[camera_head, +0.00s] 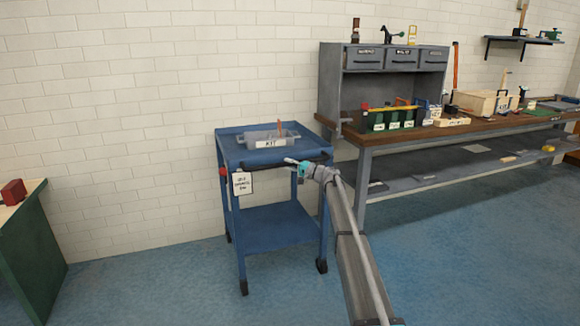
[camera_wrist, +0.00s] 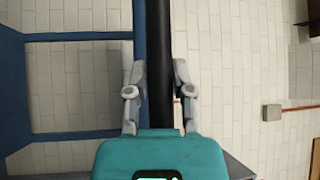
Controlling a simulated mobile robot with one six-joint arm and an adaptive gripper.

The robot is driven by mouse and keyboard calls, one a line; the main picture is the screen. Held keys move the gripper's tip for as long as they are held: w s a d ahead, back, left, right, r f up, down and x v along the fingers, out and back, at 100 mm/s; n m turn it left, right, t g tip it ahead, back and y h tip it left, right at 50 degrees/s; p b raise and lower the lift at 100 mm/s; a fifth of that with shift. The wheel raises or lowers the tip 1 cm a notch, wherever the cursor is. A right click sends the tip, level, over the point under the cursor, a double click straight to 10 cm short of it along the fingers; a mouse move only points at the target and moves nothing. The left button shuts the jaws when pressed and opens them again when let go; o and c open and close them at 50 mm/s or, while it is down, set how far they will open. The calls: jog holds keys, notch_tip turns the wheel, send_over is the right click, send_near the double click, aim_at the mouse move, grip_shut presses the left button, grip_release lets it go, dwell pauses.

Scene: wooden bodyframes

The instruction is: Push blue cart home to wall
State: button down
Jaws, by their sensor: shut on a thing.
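The blue cart (camera_head: 268,232) stands upright on its casters in front of the white brick wall (camera_head: 120,110), just left of the workbench. Its dark handle bar (camera_head: 262,165) runs along the front of the top shelf. My gripper (camera_head: 292,162) is at the right part of this handle. In the wrist view my gripper (camera_wrist: 158,95) has a finger on each side of the black bar (camera_wrist: 158,55) and is shut on it. I cannot tell how wide the gap between the cart and the wall is.
A grey tray labelled KIT (camera_head: 269,138) sits on the cart top, and a white tag (camera_head: 242,184) hangs at its front left. The wooden workbench (camera_head: 440,132) stands close on the right. A green table (camera_head: 35,235) is at the left. The blue floor (camera_head: 160,275) between is clear.

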jog(key=shift+w+a, duration=0.1)
jog(key=shift+w, duration=0.15)
jog(key=shift+c, duration=2.4)
grip_release()
jog(key=b+v, duration=0.2)
jog(key=v, duration=1.4)
